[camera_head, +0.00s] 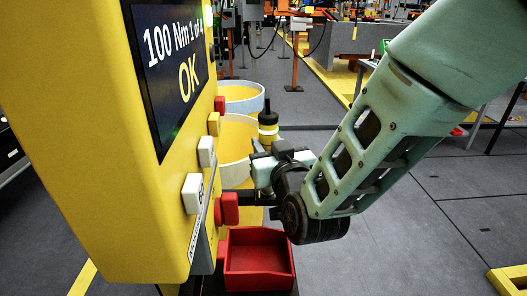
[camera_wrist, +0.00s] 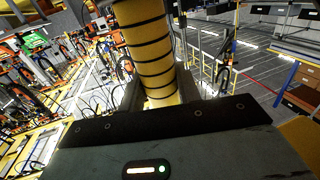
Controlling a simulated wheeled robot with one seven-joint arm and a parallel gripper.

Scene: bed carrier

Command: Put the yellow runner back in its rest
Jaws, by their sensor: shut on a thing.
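The yellow runner shows in the head view (camera_head: 268,130) as an upright dark-topped tool with a yellow band. In the wrist view the runner (camera_wrist: 150,55) is a yellow cylinder with black rings, rising between the fingers. My gripper (camera_head: 268,165) is shut on it, beside the yellow cabinet. In the wrist view my gripper (camera_wrist: 160,95) has a dark finger on each side of the runner. Two round, yellow-lined holders stand behind it, a far one (camera_head: 245,106) and a nearer one (camera_head: 232,150). I cannot tell which is the runner's rest. The runner's lower end is hidden.
The tall yellow cabinet (camera_head: 70,130) fills the left, with a screen (camera_head: 170,60) reading "100 Nm" and "OK". Red, yellow and white blocks stick out of its side. A red open bin (camera_head: 258,262) sits below my gripper.

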